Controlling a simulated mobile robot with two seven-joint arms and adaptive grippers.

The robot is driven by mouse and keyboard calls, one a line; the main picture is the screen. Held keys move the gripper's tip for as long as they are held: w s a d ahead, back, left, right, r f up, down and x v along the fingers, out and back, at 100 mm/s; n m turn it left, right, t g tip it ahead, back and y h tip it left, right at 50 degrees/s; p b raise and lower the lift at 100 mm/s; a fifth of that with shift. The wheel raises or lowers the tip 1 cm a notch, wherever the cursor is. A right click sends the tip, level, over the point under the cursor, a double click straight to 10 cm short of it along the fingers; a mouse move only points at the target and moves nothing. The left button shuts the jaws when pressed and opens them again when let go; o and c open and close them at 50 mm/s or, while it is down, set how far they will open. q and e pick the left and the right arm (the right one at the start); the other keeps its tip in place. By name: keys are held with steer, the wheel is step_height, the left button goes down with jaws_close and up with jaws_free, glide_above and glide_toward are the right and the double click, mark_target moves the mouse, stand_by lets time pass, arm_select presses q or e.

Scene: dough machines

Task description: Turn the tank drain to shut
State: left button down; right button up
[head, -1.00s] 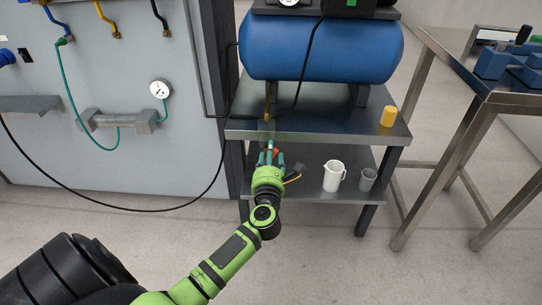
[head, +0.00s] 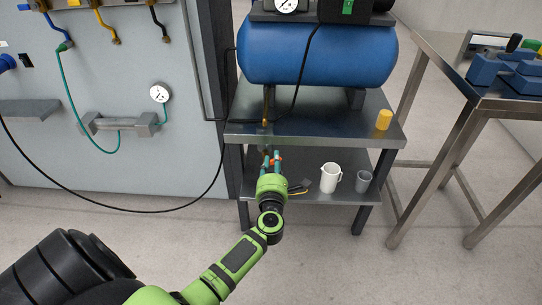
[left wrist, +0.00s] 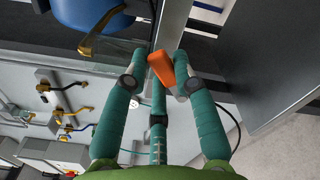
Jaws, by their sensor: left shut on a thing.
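The blue tank (head: 318,56) lies on the upper steel shelf, with a brass drain pipe (head: 265,106) coming down from its left underside. The brass pipe also shows bent in the left wrist view (left wrist: 105,32). My left gripper (head: 271,153) is at the front of the stand, just below the upper shelf edge. In the left wrist view its teal fingers (left wrist: 158,62) are shut around an orange handle (left wrist: 161,68) with a grey stem. The handle shows only as a small orange patch in the head view (head: 278,159). Its joint to the drain is hidden. My right gripper is out of view.
A yellow cylinder (head: 383,120) stands on the upper shelf (head: 320,124). A white jug (head: 331,177) and a grey cup (head: 363,182) stand on the lower shelf, right of my gripper. A panel with hoses (head: 110,100) is at left, a steel table (head: 440,62) at right.

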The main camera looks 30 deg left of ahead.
arm_select(q)
steer(key=shift+w+d+f+m+p, duration=0.15)
steer(key=shift+f+m+p, duration=0.3)
steer(key=shift+m, duration=0.9)
steer(key=shift+w+d+f+m+p, duration=0.1)
steer(key=shift+d+f+m+p, duration=0.25)
steer(key=shift+m, duration=0.95)
steer(key=shift+w+d+f+m+p, duration=0.1)
steer(key=shift+f+m+p, duration=0.4)
steer(key=shift+m, duration=0.85)
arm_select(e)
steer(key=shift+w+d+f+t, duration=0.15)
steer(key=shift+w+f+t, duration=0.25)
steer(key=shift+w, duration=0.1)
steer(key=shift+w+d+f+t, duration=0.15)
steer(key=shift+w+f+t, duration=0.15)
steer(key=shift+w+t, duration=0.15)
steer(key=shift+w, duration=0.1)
arm_select(q)
steer(key=c, duration=1)
jaws_free()
steer(key=v, duration=1.2)
steer(key=shift+s, duration=0.1)
